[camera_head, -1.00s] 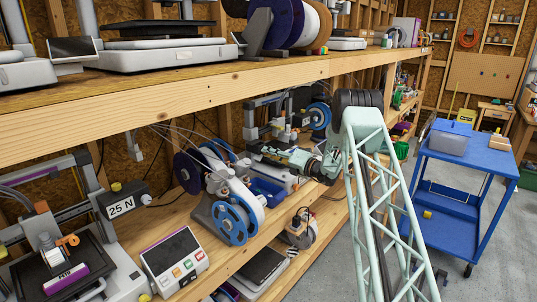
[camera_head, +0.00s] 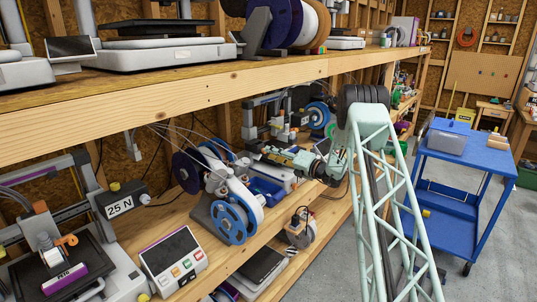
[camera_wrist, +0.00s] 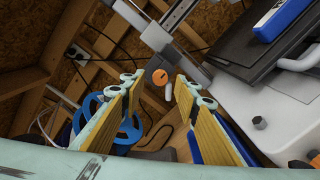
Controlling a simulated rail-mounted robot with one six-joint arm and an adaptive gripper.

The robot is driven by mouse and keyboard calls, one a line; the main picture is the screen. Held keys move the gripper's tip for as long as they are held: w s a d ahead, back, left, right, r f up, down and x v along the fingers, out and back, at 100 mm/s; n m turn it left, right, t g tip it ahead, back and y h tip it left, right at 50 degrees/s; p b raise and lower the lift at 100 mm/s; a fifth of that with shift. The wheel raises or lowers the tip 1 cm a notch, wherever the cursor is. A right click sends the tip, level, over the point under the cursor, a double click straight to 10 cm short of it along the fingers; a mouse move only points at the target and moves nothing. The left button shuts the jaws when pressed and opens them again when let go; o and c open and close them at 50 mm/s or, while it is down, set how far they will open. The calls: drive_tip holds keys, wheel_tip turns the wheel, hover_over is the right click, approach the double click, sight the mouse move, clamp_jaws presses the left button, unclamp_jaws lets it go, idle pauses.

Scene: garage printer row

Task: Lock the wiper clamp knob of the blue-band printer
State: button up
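My gripper (camera_wrist: 158,88) is open and empty in the wrist view, with its two yellow-padded fingers apart. A small round orange knob (camera_wrist: 160,77) with a dark slot mark shows between the fingertips, apparently beyond them. A pale lever-like part (camera_wrist: 169,92) is just below it. I cannot tell for sure that this is the wiper clamp knob. A blue block (camera_wrist: 281,18) lies on the dark plate of the printer at upper right. In the head view my gripper (camera_head: 262,152) reaches left over the lower shelf beside a printer (camera_head: 277,118); the knob cannot be made out there.
Blue spools (camera_head: 236,217) stand in front of my gripper on the lower shelf. The upper shelf beam (camera_head: 200,97) runs above it. A blue cart (camera_head: 465,154) stands at right. In the wrist view a blue spool (camera_wrist: 92,108) is at left.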

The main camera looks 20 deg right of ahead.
drive_tip(key=v, duration=0.9)
idle(0.5)
